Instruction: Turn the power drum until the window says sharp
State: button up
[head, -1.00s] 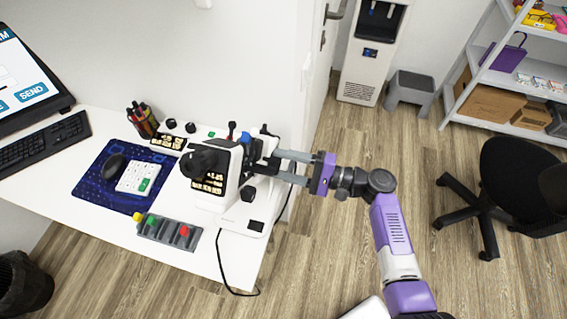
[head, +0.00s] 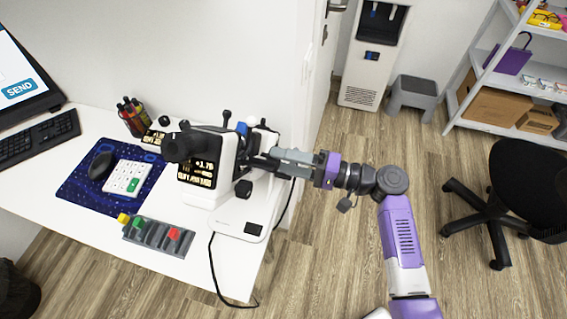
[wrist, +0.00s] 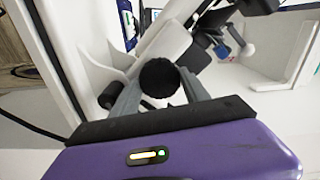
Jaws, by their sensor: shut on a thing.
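The white and black eye-test instrument (head: 226,152) stands at the right end of the white desk. Its dark window (head: 197,172) faces left-front and shows a number like 1.75 above small yellowish lines, too small to read surely. My gripper (head: 268,160) reaches in from the right and is shut on a dark part at the instrument's right side. In the wrist view a round black knob (wrist: 160,78), apparently the power drum, sits between the two grey fingers of my gripper (wrist: 160,88). In the head view the fingers mostly hide it.
A mouse (head: 102,166) and white keypad (head: 127,178) lie on a blue mat (head: 78,190). A black cable (head: 214,270) hangs over the desk's front edge. Floor to the right is open before the office chair (head: 520,190).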

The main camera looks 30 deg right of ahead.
jog(key=o, duration=1.1)
jog(key=shift+d, duration=0.1)
jog(key=b+v, duration=0.1)
jog(key=v, duration=0.6)
jog(key=shift+s+d, duration=0.25)
jog(key=shift+s, duration=0.1)
jog(key=shift+w, duration=0.1)
